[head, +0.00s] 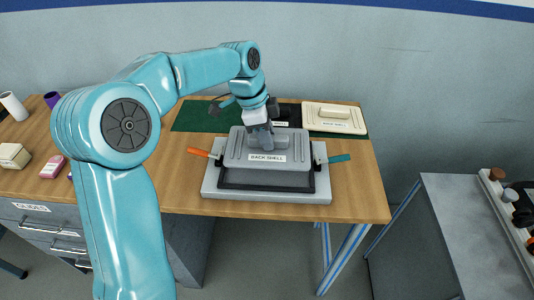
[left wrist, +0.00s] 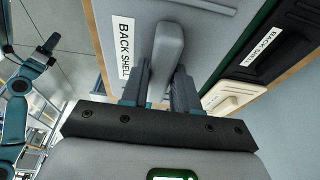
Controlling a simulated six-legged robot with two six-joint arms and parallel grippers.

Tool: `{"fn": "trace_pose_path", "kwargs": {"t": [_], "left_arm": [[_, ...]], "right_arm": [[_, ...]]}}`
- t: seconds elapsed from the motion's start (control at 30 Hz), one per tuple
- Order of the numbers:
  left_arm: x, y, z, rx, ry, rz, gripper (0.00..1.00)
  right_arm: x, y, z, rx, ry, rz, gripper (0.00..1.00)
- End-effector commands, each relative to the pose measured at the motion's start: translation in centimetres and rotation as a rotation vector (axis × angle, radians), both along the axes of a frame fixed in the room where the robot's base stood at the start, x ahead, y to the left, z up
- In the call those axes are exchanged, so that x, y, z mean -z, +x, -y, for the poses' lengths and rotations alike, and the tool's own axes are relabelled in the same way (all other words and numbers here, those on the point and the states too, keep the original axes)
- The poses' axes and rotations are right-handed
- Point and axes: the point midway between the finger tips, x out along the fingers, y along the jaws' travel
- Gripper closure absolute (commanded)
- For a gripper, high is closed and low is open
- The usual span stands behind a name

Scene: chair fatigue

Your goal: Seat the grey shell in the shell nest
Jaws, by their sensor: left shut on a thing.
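The grey shell (head: 235,150), labelled BACK SHELL, is a flat plate with a raised handle. It is over the shell nest (head: 212,190), a light grey base with a dark frame, an orange lever (head: 198,152) at left and a teal lever (head: 340,158) at right. My left gripper (head: 262,138) is shut on the shell's handle; the left wrist view shows the handle (left wrist: 167,50) between its fingers. The shell looks roughly level and lined up with the nest. Whether it rests in the frame or hangs just above is unclear.
A beige shell (head: 350,124) and a mostly hidden black shell (head: 290,112) lie on a green mat (head: 195,117) behind the nest. A pink item (head: 52,167) and a beige box (head: 14,156) are at left. A grey cabinet (head: 445,215) stands at right, past a gap.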

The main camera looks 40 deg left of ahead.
Motion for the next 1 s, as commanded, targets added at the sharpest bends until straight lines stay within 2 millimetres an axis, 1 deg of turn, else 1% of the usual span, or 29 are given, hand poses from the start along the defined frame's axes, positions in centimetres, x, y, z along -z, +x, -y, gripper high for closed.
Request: {"fn": "trace_pose_path", "kwargs": {"t": [0.03, 0.2, 0.4, 0.5, 0.73, 0.83, 0.87, 0.9, 0.93, 1.0], "left_arm": [[0.8, -0.1, 0.0, -0.001, 0.000, -0.003, 1.00], [2.3, 0.0, 0.0, -0.001, 0.000, -0.002, 1.00], [5.5, 0.0, 0.0, 0.000, 0.000, -0.002, 1.00], [6.0, 0.0, 0.0, 0.000, 0.001, 0.001, 1.00], [6.1, 0.0, 0.0, -0.001, 0.001, 0.002, 1.00], [6.5, 0.0, 0.0, -0.001, 0.001, 0.002, 1.00], [6.3, 0.0, 0.0, 0.000, 0.001, 0.001, 0.61], [6.3, 0.0, 0.0, 0.000, 0.001, 0.001, 0.48], [6.3, 0.0, 0.0, 0.000, 0.001, 0.001, 0.45], [6.3, 0.0, 0.0, 0.000, 0.001, 0.001, 0.45]], "right_arm": [[0.0, 0.0, 0.0, 0.000, 0.000, 0.000, 0.57], [0.0, 0.0, 0.0, 0.000, 0.000, 0.000, 0.57], [0.0, 0.0, 0.0, 0.000, 0.000, 0.000, 0.57], [0.0, 0.0, 0.0, 0.000, 0.000, 0.000, 0.57], [0.0, 0.0, 0.0, 0.000, 0.000, 0.000, 0.57], [0.4, 0.0, 0.0, 0.000, 0.000, 0.000, 0.57], [0.2, 0.0, 0.0, 0.000, 0.000, 0.000, 0.57], [0.2, 0.0, 0.0, 0.000, 0.000, 0.000, 0.57], [0.2, 0.0, 0.0, 0.000, 0.000, 0.000, 0.57], [0.2, 0.0, 0.0, 0.000, 0.000, 0.000, 0.57]]}}
